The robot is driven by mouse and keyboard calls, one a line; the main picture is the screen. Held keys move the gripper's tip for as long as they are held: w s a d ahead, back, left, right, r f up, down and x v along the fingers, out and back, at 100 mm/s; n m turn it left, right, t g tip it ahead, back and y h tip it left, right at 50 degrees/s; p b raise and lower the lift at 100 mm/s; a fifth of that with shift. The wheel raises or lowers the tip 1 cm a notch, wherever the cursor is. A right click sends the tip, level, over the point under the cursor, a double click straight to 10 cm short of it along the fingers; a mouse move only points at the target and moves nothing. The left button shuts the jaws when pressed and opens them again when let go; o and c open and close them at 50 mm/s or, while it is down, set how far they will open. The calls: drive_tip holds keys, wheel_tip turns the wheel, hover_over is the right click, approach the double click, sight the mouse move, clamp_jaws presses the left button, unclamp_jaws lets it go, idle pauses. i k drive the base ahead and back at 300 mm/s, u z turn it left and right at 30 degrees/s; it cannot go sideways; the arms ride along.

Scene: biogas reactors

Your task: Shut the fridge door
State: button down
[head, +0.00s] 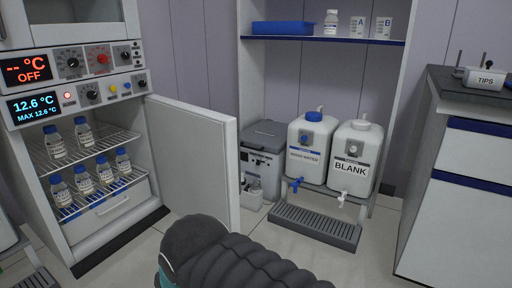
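The fridge (67,236) stands at the left in the head view, below two control panels, with its inside showing. Its white door (190,160) is hinged on the right side of the opening and stands wide open, swung out toward the right. Inside, several blue-capped bottles (83,133) stand on two wire racks, with a white drawer (108,203) below. My dark ribbed arm (240,258) shows at the bottom centre, in front of the door's lower edge. My gripper does not show in this view.
A shelf with a blue tray (283,28) is above. A cabinet (455,190) stands far right.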

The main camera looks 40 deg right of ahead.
sight(196, 149)
drive_tip(key=z, duration=1)
drive_tip(key=i, duration=0.2)
drive_tip(key=u, duration=0.2)
